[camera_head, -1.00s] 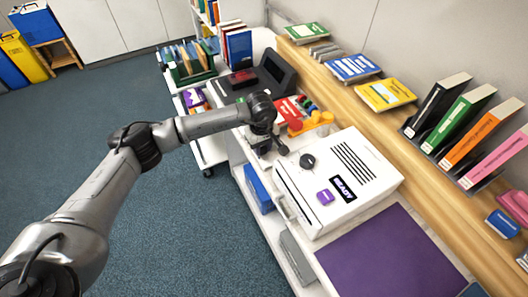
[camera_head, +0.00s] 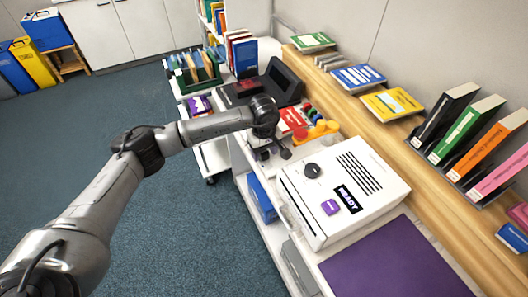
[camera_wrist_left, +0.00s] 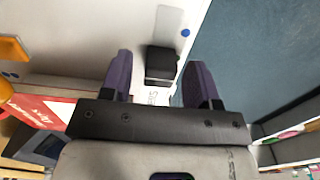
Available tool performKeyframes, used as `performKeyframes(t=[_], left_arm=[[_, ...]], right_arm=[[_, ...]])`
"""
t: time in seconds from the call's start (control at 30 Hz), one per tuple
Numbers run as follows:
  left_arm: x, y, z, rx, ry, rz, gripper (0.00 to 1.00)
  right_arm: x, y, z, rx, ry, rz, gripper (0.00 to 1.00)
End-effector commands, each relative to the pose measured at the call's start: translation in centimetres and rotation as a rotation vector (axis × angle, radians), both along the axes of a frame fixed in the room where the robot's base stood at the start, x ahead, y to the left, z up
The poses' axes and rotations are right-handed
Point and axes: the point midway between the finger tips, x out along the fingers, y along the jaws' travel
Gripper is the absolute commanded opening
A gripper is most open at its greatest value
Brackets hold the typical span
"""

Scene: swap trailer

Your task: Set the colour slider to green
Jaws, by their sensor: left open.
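My left gripper (camera_head: 272,153) reaches over the white counter, at the far end of the white machine. In the left wrist view its two purple fingers (camera_wrist_left: 159,65) are apart, with a black block (camera_wrist_left: 161,60), probably the slider knob, showing in the gap beyond them. I cannot tell whether they touch it. A blue dot (camera_wrist_left: 185,33) sits on the pale surface near the block. No green mark shows there, and the gripper's body covers part of this area. In the head view the slider cannot be made out. My right gripper is not in view.
The white machine (camera_head: 318,222) has a black knob (camera_head: 313,171), a purple button (camera_head: 330,207) and a READY display (camera_head: 348,199). An orange object (camera_head: 318,132) stands close behind the gripper. A purple mat (camera_head: 400,265) lies clear at the near right.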

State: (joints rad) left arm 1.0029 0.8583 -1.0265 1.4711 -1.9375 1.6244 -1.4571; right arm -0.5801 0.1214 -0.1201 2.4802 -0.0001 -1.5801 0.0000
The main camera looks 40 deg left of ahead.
Motion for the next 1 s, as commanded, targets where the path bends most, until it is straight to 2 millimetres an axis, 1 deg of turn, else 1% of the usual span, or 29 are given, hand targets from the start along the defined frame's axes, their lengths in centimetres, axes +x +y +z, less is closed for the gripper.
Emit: performKeyframes(t=[0.17, 0.4, 0.6, 0.8, 1.0], left_arm=[[0.1, 0.0, 2.8, 0.0, -0.007, 0.0, 0.55], [0.1, 0.1, 7.6, 0.0, -0.007, 0.0, 0.55], [0.0, 0.0, 10.8, 0.001, -0.005, 0.001, 0.55], [0.0, 0.0, 12.6, 0.0, -0.002, 0.001, 0.55], [0.0, 0.0, 13.2, 0.001, -0.001, 0.001, 0.55]], right_arm=[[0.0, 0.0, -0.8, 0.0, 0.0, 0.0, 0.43], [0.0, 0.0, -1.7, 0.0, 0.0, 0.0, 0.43], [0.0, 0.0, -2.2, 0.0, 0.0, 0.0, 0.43], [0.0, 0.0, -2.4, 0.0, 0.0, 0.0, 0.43], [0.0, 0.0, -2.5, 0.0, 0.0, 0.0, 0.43]])
